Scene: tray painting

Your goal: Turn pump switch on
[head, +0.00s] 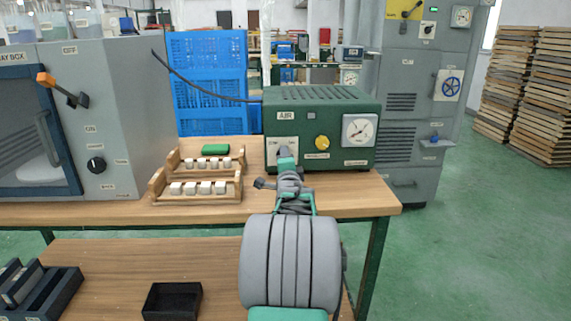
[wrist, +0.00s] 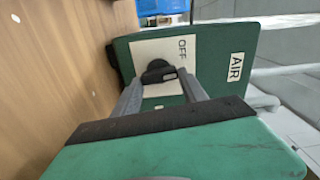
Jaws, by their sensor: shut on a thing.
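The green pump box (head: 322,97) labelled AIR stands on the wooden bench. Its front has a pale switch plate, a yellow knob and a round gauge. In the wrist view, the switch plate (wrist: 174,52) reads OFF, and the black pump switch (wrist: 158,72) sits on it. My gripper (wrist: 160,82) is at the plate, with its two grey fingers on either side of the switch, shut on it. In the head view, my gripper (head: 286,160) covers most of the plate and the switch is hidden. The switch's exact setting is hard to tell.
Left of the pump, a wooden rack (head: 199,188) holds several small white-topped pieces, with a green block (head: 215,150) behind. A grey spray box (head: 120,120) with an orange-tipped lever stands further left. A black tray (head: 172,301) lies on the lower shelf. Open floor lies right.

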